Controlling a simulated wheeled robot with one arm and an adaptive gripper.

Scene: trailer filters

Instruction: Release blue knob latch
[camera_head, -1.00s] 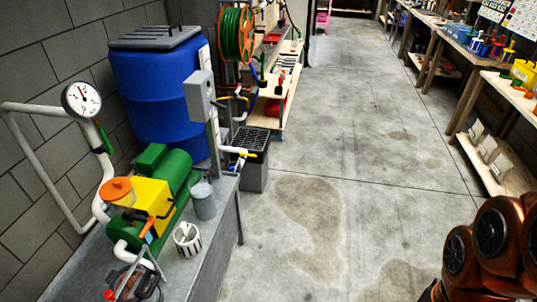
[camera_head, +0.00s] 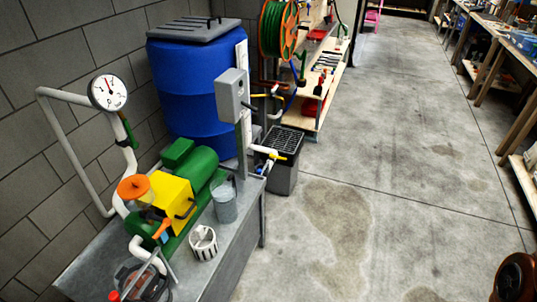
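I cannot make out a blue knob latch for certain. A small blue spot (camera_head: 262,169) shows by the white pipe with the yellow handle, at the right end of the bench; it is too small to identify. The green and yellow pump unit (camera_head: 172,195) sits on the grey metal bench, with an orange round cap (camera_head: 133,187) and an orange lever (camera_head: 162,229). A clear bowl-shaped part (camera_head: 140,284) with a red knob (camera_head: 114,296) is cut off by the bottom edge. My gripper is not in view; only a copper-coloured part of my arm shows at the lower right.
The grey bench (camera_head: 233,258) carries a grey cup (camera_head: 225,203) and a striped white cup (camera_head: 203,243). A pressure gauge (camera_head: 108,92) stands on a white pipe at the left. A blue barrel (camera_head: 195,85) stands behind. The concrete floor (camera_head: 390,200) to the right is open.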

